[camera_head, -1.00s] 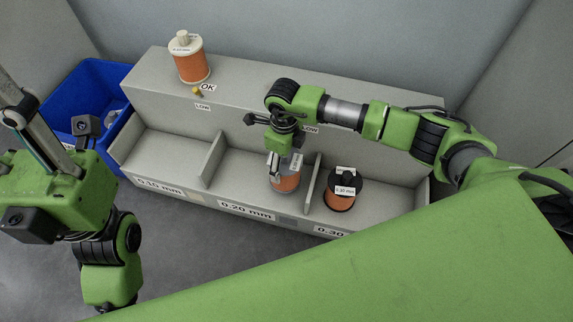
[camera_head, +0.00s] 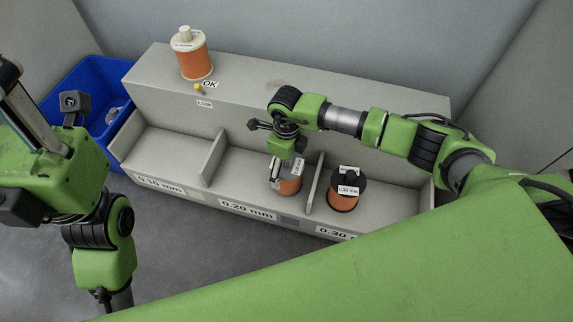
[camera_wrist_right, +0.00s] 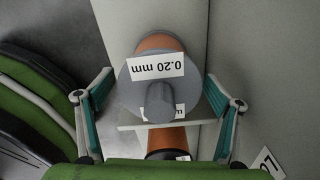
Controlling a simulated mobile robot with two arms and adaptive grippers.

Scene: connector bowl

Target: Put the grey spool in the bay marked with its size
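The grey spool (camera_head: 290,187) with orange winding is in the middle bay, whose front label reads 0.20 mm (camera_head: 247,210). In the right wrist view the spool (camera_wrist_right: 135,92) shows a top label reading 0.20 mm and a grey knob. My right gripper (camera_head: 283,172) is over it from above. Its teal-padded fingers (camera_wrist_right: 160,92) are spread on either side of the top flange, with small gaps visible. Whether the spool's base touches the bay floor is hidden. My left gripper (camera_head: 25,110) is near the camera at far left; its opening cannot be made out.
A black spool (camera_head: 343,203) labelled 0.30 mm stands in the right bay, beyond a thin divider (camera_head: 315,187). The 0.15 mm bay (camera_head: 165,155) is empty. A cream spool (camera_head: 194,63) and a yellow peg (camera_head: 200,88) are on the upper ledge. A blue bin (camera_head: 92,75) stands at left.

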